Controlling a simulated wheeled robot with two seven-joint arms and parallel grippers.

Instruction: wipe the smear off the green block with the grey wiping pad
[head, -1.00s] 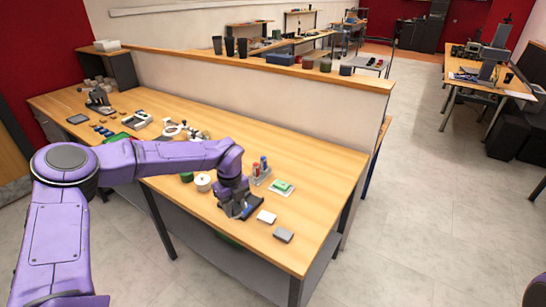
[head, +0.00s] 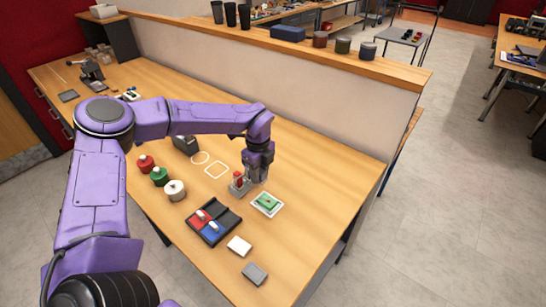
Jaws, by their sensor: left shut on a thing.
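The green block (head: 267,203) sits on a white plate right of centre; a smear on it is too small to make out. The grey wiping pad (head: 255,273) lies apart, near the table's front edge. My left gripper (head: 257,180) points down at the marker holder (head: 240,188), behind and left of the green block. It is shut, apparently on the blue marker, which its fingers hide. The red marker (head: 239,177) stands in the holder beside it. My right gripper is not in view.
A white pad (head: 240,246) lies between the grey pad and a black tray (head: 227,236) with red and blue compartments. Red, green and white pots (head: 175,190) stand left of the tray. The table (head: 330,190) is clear to the right of the green block.

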